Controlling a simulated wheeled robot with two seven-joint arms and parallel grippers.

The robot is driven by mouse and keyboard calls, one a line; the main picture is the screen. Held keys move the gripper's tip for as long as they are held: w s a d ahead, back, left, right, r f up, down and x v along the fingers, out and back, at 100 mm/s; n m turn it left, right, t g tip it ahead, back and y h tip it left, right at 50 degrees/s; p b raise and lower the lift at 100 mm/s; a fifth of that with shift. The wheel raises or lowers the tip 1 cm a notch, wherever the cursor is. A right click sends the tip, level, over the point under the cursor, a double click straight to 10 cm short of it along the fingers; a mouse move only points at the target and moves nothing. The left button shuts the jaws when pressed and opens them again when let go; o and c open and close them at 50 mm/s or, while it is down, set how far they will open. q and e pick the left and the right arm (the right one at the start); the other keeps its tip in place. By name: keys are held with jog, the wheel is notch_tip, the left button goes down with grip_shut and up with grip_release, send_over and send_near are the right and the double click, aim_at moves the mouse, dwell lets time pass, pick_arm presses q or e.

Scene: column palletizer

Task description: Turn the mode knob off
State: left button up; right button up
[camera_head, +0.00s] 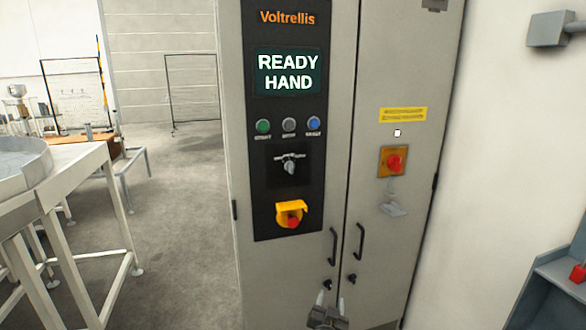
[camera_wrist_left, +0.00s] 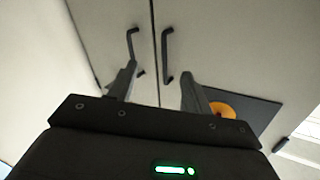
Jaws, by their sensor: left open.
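The mode knob (camera_head: 289,166) is a small grey knob on the black control panel (camera_head: 317,210) of the grey cabinet. It sits below the row of green, grey and blue buttons and above the emergency stop. The screen (camera_head: 288,72) above reads READY HAND. My left gripper (camera_head: 326,301) is low in front of the cabinet doors, well below the knob, open with nothing between its fingers. In the left wrist view its two fingers (camera_wrist_left: 157,85) stand apart before the door handles. The knob is not clearly visible in that view. My right gripper is not in view.
A red emergency stop (camera_head: 292,221) with a yellow shroud sits under the knob. A red rotary switch (camera_head: 393,163) on a yellow plate is on the right door. Two black door handles (camera_head: 359,242) stick out near the gripper. A white-framed table (camera_head: 100,160) stands left.

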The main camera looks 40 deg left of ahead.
pick_arm(q)
jog(key=w+a+r+n+y+p, duration=0.1)
jog(key=a+r+n+y, duration=0.15)
jog(key=r, duration=0.75)
jog(key=a+r+n+y+p, duration=0.1)
jog(key=a+r+n+y, duration=0.15)
jog(key=r, duration=0.75)
jog(key=n+g+y+p, duration=0.2)
jog(key=n+g+y, duration=0.15)
jog(key=y, duration=0.25)
send_near(292, 170)
jog(key=shift+n+t, duration=0.35)
jog(key=shift+t, duration=0.1)
jog(key=p+x, duration=0.4)
jog(key=x, duration=0.3)
jog(key=shift+w+a+p, duration=0.1)
jog(key=shift+a+p, duration=0.2)
jog(key=shift+a, duration=0.15)
jog(key=shift+x, duration=0.8)
jog(key=shift+f, duration=0.1)
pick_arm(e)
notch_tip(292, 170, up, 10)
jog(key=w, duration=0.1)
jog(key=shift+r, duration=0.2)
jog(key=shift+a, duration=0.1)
